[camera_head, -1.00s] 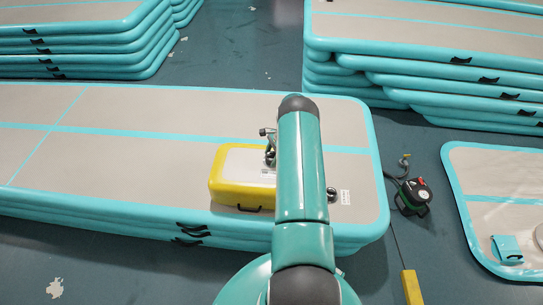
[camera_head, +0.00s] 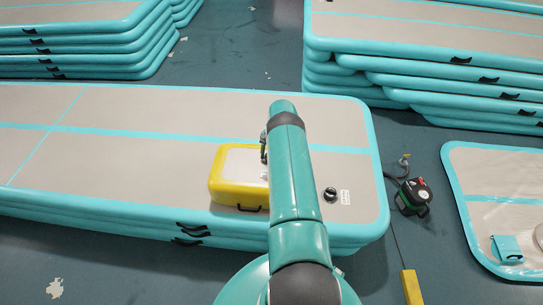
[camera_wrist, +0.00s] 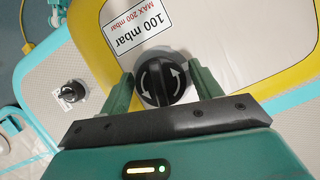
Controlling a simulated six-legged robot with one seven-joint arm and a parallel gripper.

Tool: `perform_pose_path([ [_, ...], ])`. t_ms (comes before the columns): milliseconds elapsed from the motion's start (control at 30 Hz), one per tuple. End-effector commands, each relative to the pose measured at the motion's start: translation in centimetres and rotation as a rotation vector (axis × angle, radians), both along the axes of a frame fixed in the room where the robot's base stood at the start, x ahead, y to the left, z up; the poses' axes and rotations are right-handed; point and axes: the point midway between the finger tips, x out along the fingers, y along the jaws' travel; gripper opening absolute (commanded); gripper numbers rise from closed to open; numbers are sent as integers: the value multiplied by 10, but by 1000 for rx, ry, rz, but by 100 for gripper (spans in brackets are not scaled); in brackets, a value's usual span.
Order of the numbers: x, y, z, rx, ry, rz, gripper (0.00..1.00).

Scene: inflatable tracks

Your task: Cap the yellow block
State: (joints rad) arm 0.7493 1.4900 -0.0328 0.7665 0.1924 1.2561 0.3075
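The yellow block (camera_head: 232,196) has yellow sides and a pale top and lies on the large mat stack. In the wrist view its yellow edge (camera_wrist: 285,75) curves around the pale top. A round black cap with white turning arrows (camera_wrist: 160,82) is at the block's top, beside a label reading 100 mbar. My gripper (camera_wrist: 161,72) has its green fingers on either side of this cap, with narrow gaps showing, so it looks open. The dark palm bar hides the near side of the cap. I cannot tell whether the cap is fully seated. In the head view my arm hides the block's right part.
A second black valve (camera_head: 330,195) sits on the mat (camera_head: 120,185) right of my arm; it also shows in the wrist view (camera_wrist: 72,92). A pump (camera_head: 413,193) stands on the floor to the right. Other mat stacks stand behind. The mat's left part is clear.

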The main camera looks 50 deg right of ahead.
Motion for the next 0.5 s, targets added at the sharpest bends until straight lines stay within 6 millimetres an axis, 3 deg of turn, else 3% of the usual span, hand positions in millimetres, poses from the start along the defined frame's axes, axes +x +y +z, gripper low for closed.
perform_pose_path([
  [100,0,0,0,0,0,-2,82],
  [500,2,-4,9,-1,-1,-4,82],
])
